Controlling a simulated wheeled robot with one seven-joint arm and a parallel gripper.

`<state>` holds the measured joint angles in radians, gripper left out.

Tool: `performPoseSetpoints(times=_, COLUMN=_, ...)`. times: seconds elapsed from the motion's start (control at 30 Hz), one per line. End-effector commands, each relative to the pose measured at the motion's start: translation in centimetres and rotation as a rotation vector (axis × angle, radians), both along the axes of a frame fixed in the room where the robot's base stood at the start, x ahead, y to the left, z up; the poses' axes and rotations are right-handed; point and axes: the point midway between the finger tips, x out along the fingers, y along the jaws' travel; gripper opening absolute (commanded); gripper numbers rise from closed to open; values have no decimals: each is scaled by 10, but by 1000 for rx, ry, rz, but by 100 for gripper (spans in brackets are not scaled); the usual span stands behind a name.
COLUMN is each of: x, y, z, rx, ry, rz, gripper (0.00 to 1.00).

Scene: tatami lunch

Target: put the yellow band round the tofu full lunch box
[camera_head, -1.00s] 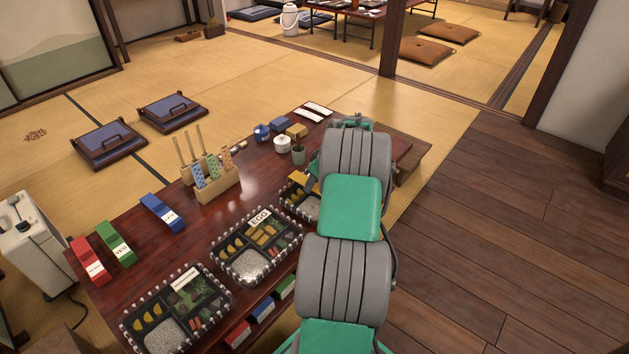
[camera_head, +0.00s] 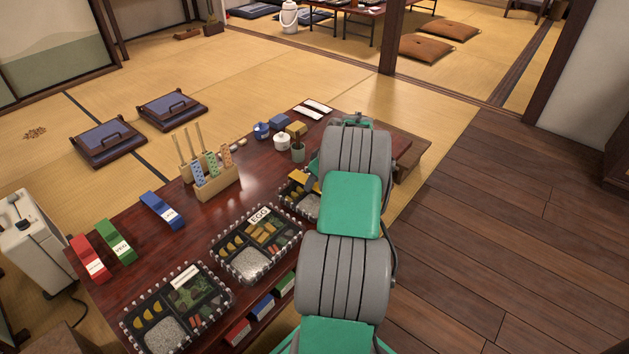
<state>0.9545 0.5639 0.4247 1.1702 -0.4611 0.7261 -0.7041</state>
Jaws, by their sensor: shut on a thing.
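The far lunch box (camera_head: 288,204) stands at the right end of the row on the dark table, in the head view. My arm covers much of it, and no tofu label can be read on it. A yellow band (camera_head: 298,176) shows at its far side, beside my arm. My gripper (camera_head: 309,183) is mostly hidden behind my arm; a dark part of it shows against the yellow band, and it is shut on the band. Whether the band goes round the box or is only above it cannot be told.
The EGG box (camera_head: 293,249) and another labelled box (camera_head: 227,308) stand nearer. A wooden holder (camera_head: 216,184), pots and small blocks stand behind.

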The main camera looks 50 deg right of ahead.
Motion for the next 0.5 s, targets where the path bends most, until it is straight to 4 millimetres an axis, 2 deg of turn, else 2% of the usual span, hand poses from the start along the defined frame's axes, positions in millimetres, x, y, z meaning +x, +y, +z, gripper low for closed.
performPoseSetpoints(times=0.5, x=0, y=0, z=-8, rx=0, ry=0, rz=0, gripper=23)
